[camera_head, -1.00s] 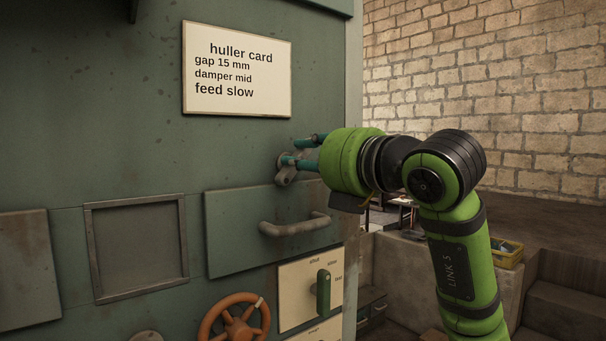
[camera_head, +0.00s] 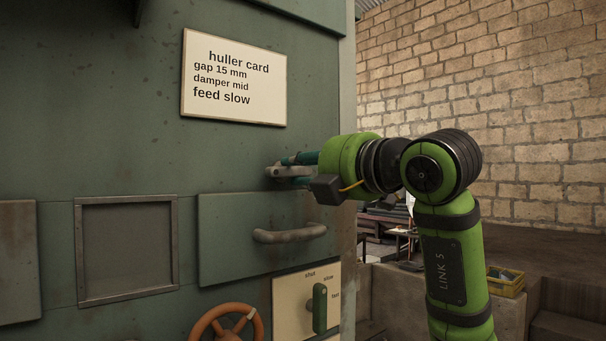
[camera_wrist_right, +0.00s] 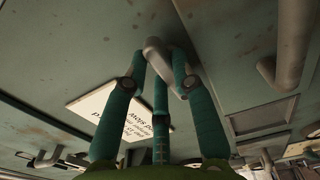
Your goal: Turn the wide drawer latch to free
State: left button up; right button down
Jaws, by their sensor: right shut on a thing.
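The grey drawer latch (camera_head: 276,172) sits on the green machine front, just above the wide drawer (camera_head: 222,262). It lies about level, along the drawer's top edge. My right gripper (camera_head: 290,171) comes in from the right with its teal fingers shut on the latch. In the right wrist view the three teal fingers close around the grey latch (camera_wrist_right: 157,56). The wide drawer looks closed, and its grey bar handle (camera_head: 288,235) is below the latch. My left gripper is not in view.
A huller card (camera_head: 235,108) hangs above left of the latch. Below the drawer are a plate with a green lever (camera_head: 320,308) and an orange handwheel (camera_head: 228,325). A framed panel (camera_head: 127,250) is at left. A yellow crate (camera_head: 505,284) stands back right.

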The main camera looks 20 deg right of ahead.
jog(key=shift+m, duration=0.3)
jog(key=c, duration=1)
grip_release()
jog(key=v, duration=1.2)
